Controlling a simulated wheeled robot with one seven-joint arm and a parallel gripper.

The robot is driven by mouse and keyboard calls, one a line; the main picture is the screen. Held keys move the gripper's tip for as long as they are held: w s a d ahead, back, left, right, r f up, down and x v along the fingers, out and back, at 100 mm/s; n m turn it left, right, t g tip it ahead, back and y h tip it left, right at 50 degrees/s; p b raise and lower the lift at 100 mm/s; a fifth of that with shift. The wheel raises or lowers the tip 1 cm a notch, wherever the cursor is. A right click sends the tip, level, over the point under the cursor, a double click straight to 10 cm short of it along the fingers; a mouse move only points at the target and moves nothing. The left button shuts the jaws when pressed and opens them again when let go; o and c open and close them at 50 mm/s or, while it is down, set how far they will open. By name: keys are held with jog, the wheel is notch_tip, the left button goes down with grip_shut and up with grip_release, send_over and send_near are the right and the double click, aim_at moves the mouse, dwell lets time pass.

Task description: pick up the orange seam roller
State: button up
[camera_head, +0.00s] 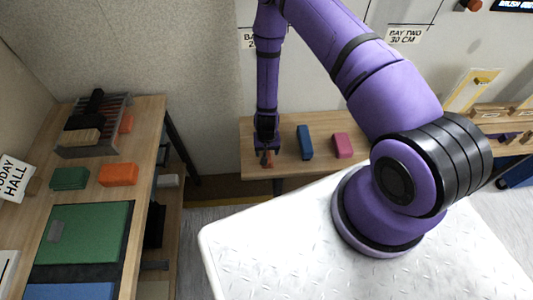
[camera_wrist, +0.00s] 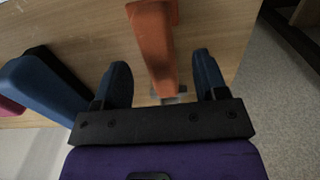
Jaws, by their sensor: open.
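The orange seam roller (camera_wrist: 153,45) lies on the wooden bench in the wrist view, its long orange handle pointing toward my gripper. In the head view only a small orange part (camera_head: 269,165) shows beside my gripper, the rest hidden behind it. My gripper (camera_wrist: 166,80) is open, one dark finger on each side of the orange piece; I see no clear contact. A small grey metal part shows at the near end of the handle, by the gripper's palm. In the head view my gripper (camera_head: 266,158) is low at the bench's left end.
A blue object (camera_head: 305,142) and a pink object (camera_head: 342,146) stand on the same bench (camera_head: 290,166) to the right.

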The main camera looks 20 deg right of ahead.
jog(key=shift+w+f, duration=0.1)
jog(key=shift+f, duration=1.7)
jog(key=shift+f, duration=0.25)
jog(key=shift+c, duration=0.2)
jog(key=c, duration=1)
